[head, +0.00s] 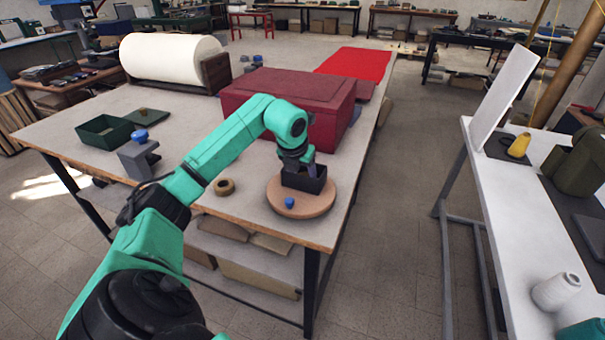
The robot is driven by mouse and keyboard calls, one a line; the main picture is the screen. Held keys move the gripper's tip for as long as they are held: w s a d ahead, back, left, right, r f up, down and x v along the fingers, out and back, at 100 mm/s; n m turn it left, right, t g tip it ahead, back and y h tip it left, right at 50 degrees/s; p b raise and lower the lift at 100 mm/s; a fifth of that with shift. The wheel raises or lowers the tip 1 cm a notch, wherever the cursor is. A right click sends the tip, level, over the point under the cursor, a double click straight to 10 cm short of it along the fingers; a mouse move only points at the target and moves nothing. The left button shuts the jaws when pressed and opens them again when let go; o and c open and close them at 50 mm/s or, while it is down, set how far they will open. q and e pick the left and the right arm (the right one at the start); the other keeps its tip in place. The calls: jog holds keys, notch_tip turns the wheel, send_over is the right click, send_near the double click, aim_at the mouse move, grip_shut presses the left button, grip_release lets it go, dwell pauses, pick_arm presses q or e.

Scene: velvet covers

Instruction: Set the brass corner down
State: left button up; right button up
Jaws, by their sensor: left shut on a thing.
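The box sits on a round wooden board (300,202) near the table's front right corner. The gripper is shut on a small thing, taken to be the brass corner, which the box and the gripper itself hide. I cannot tell if it touches the box floor. My right gripper is not in view.
A blue knob (289,202) is on the board's front part. A brown ring (225,187) lies to its left. A large dark red box (260,95) stands just behind. A clamp (138,160), a green tray (104,130) and a white roll (165,57) are further left.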

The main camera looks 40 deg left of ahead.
pick_arm(q)
jog(key=shift+d+f, duration=0.1)
jog(key=shift+f, duration=0.05)
jog(key=o, duration=0.9)
jog(key=shift+o, duration=0.6)
jog(key=shift+r, duration=0.4)
jog(key=v, duration=1.1)
jog(key=shift+s+r+b, duration=0.2)
jog(key=shift+b, duration=0.2)
jog(key=shift+f, duration=0.1)
